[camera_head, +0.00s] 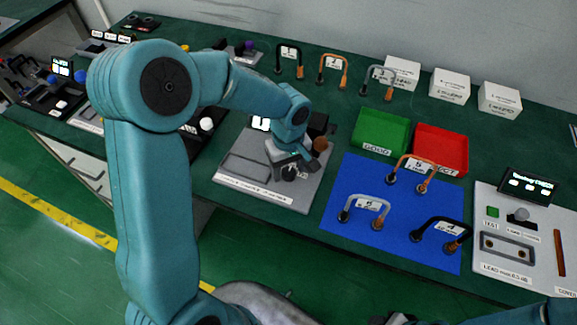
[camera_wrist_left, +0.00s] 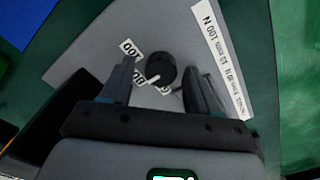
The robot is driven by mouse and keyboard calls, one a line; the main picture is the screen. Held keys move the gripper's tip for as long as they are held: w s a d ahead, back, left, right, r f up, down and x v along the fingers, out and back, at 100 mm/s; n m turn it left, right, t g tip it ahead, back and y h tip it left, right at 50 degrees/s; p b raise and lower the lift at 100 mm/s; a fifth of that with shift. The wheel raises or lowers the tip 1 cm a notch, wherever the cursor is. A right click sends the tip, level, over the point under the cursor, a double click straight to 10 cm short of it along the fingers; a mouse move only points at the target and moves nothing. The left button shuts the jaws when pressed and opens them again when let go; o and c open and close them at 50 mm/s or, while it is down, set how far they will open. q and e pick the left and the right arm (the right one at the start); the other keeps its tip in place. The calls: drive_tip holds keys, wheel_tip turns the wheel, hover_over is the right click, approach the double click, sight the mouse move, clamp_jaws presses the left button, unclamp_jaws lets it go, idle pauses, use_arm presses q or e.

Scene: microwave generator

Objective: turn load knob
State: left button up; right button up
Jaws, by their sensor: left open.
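The load knob (camera_wrist_left: 160,67) is a round black knob with a white pointer line, on a grey panel with small white number labels around it. In the left wrist view it sits between the two dark fingers of my left gripper (camera_wrist_left: 159,72), with gaps on both sides. In the head view my left gripper (camera_head: 293,163) is low over the grey test panel (camera_head: 240,190), pointing down at the knob (camera_head: 289,173), which the gripper partly hides. The left gripper is open. Whether the fingertips reach down to the knob's height is unclear. My right gripper is outside the views.
A blue mat (camera_head: 345,205) with several handled parts lies right of the panel. Behind it are a green bin (camera_head: 381,131) and a red bin (camera_head: 441,148). White boxes (camera_head: 402,72) stand at the back. Another grey station (camera_head: 550,215) with a small screen is at right.

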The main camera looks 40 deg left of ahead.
use_arm(q)
drive_tip(key=shift+s, duration=0.15)
drive_tip(key=c, duration=1)
drive_tip(key=shift+c, duration=0.2)
